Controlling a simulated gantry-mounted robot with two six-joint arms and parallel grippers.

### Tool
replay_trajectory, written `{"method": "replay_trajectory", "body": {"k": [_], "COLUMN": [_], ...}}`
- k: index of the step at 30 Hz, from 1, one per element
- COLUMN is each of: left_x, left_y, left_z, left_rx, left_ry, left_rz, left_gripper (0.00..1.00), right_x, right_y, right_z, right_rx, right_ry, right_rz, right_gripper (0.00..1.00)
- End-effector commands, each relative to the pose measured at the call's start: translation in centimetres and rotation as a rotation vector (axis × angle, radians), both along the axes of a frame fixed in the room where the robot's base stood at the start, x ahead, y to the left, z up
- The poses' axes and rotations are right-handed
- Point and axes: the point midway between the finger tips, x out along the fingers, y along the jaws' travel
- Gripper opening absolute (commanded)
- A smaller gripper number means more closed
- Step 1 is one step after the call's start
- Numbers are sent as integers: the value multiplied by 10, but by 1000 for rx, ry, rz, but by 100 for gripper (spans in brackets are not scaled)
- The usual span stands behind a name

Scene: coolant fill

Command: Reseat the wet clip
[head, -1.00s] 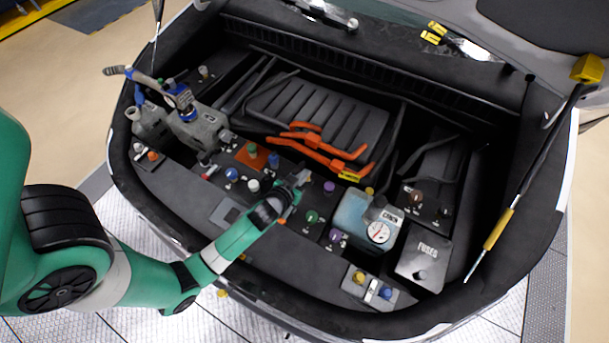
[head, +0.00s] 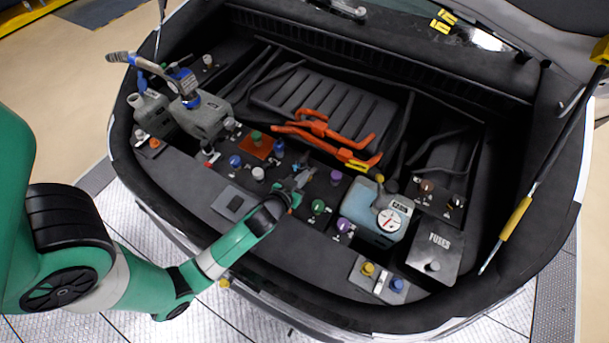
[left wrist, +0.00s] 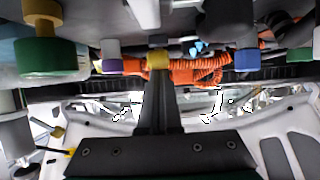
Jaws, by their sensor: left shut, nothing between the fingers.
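I cannot tell which part is the wet clip. Several coloured caps with small white tags stand on the dark deck, including a purple cap (head: 335,177), a green cap (head: 318,206) and a white cap (head: 258,174). My left gripper (head: 301,181) is shut and empty over the deck, between the white and purple caps. In the left wrist view its closed fingers (left wrist: 158,68) reach up the middle, with a yellow cap (left wrist: 158,59) at or behind their tips; contact cannot be told. A green cap (left wrist: 52,55) and a blue cap (left wrist: 247,59) show to either side. My right gripper is not in view.
Orange hoses (head: 330,143) lie beyond the gripper. A blue-grey tank with a gauge (head: 388,219) and a fuse box (head: 434,252) stand to the right. A grey pump unit (head: 203,118) stands at the left.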

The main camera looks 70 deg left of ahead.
Motion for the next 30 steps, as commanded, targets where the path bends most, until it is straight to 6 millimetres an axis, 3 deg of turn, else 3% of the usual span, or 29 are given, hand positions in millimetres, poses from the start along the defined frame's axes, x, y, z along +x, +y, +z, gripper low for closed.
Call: {"method": "replay_trajectory", "body": {"k": [19,30], "left_x": [1,12], "left_y": [0,10], "left_z": [-1,2], "left_rx": [0,0], "left_ry": [0,-1], "left_rz": [0,0], "left_gripper": [0,0], "right_x": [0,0], "right_y": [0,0], "right_z": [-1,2], "right_rx": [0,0], "right_ry": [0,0], "right_rz": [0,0], "right_gripper": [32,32]}}
